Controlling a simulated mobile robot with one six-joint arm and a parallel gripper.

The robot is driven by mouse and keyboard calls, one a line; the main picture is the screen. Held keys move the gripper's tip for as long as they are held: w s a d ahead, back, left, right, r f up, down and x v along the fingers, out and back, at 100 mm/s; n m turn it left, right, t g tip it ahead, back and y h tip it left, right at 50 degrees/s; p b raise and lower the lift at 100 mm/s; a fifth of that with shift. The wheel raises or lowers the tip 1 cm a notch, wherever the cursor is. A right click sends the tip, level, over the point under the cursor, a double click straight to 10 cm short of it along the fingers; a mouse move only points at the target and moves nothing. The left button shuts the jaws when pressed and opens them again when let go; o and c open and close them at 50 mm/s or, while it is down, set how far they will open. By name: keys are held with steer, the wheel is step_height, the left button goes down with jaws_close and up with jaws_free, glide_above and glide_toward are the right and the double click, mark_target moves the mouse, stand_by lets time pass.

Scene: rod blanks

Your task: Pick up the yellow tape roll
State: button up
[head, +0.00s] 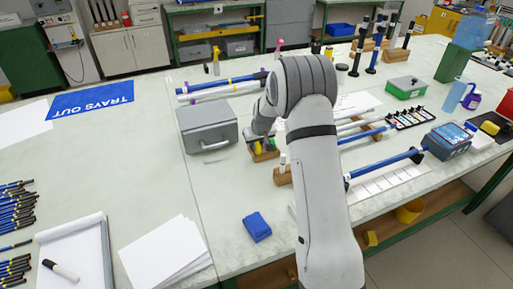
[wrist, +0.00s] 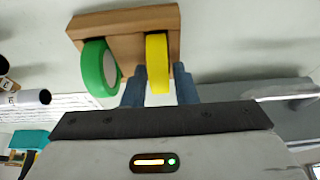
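The yellow tape roll (wrist: 157,62) stands upright on a wooden holder (wrist: 125,18), beside a green tape roll (wrist: 98,68). In the wrist view my gripper (wrist: 160,80) has one blue-grey finger on each side of the yellow roll. The left finger is very close to it or touching; a narrow gap seems to show at the right finger. In the head view my gripper (head: 262,137) is down at the wooden holder (head: 265,156), and the rolls are mostly hidden by my arm.
A grey metal box (head: 208,127) stands just left of the holder. Another wooden block (head: 283,176) is close in front, and a blue cloth (head: 257,227) lies nearer. Blue rods and other blanks lie to the right. The bench left of the cloth holds white paper (head: 165,252).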

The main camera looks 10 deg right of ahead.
jaws_close()
step_height(320, 180, up, 10)
steer(key=shift+r+b, duration=0.1)
steer(key=shift+b, duration=0.4)
